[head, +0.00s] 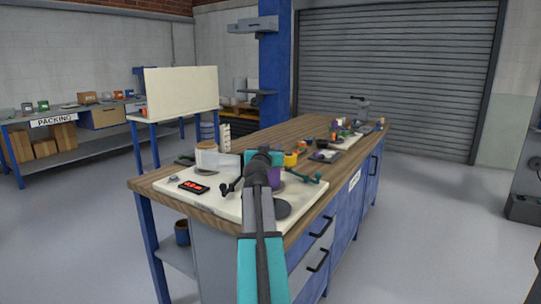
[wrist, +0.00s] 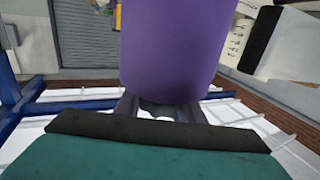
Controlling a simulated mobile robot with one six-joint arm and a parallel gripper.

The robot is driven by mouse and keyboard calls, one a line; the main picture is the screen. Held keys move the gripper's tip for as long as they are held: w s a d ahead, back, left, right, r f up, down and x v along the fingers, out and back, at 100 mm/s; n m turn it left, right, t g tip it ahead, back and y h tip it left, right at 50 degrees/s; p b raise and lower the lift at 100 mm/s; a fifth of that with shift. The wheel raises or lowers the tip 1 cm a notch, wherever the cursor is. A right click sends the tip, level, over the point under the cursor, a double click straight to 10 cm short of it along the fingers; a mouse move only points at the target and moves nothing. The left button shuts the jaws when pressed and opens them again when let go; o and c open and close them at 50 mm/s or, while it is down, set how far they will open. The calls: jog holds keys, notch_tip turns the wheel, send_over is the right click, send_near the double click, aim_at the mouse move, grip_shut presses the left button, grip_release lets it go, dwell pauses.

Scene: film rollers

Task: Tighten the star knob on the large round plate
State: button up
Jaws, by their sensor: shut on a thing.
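My gripper (wrist: 160,112) reaches to a large purple cylinder (wrist: 172,50) in the wrist view. Its dark jaws are shut at the cylinder's near end, where the exact contact is partly hidden. In the head view a small part of the purple cylinder (head: 274,178) shows beside my arm's dark end, above the pale board (head: 222,206) on the workbench. A dark round plate (head: 282,209) lies on this board, partly covered by my arm. I cannot make out a star knob on it in either view.

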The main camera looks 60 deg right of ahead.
jog(key=shift+s+f+m+g+b, duration=0.15)
jog(key=shift+m+g+b, duration=0.3)
jog(key=shift+b, duration=1.25)
jog(key=shift+s+f+m+g+b, duration=0.1)
jog(key=shift+f+m+g+b, duration=0.3)
jog(key=shift+b, duration=1.3)
jog(key=shift+s+d+r+m+g+h+b, duration=0.1)
jog(key=shift+m+g+h+b, duration=0.2)
jog(key=shift+g+b, duration=0.5)
jog(key=shift+s+a+r+m+g+h+b, duration=0.1)
jog(key=shift+m+g+b, duration=0.4)
jog(key=shift+b, duration=0.55)
jog(key=shift+s+d+r+m+g+h+b, duration=0.1)
jog(key=shift+m+g+h+b, duration=0.15)
jog(key=shift+g+b, duration=0.6)
jog(key=shift+s+m+g+b, duration=0.15)
jog(key=shift+m+g+b, duration=0.15)
jog(key=shift+g+b, duration=0.15)
jog(key=shift+s+m+g+b, duration=0.25)
jog(key=shift+m+g+b, duration=0.65)
jog(key=shift+g, duration=0.45)
jog(key=shift+s+r+m+g+y, duration=0.1)
jog(key=shift+s+m+g+y, duration=0.25)
jog(key=shift+m+g, duration=0.45)
jog(key=shift+s+r+m+g+y, duration=0.15)
jog(key=shift+m+g+y, duration=0.3)
jog(key=shift+g, duration=0.65)
jog(key=shift+a, duration=0.2)
jog(key=o, duration=1)
jog(key=shift+o, duration=0.2)
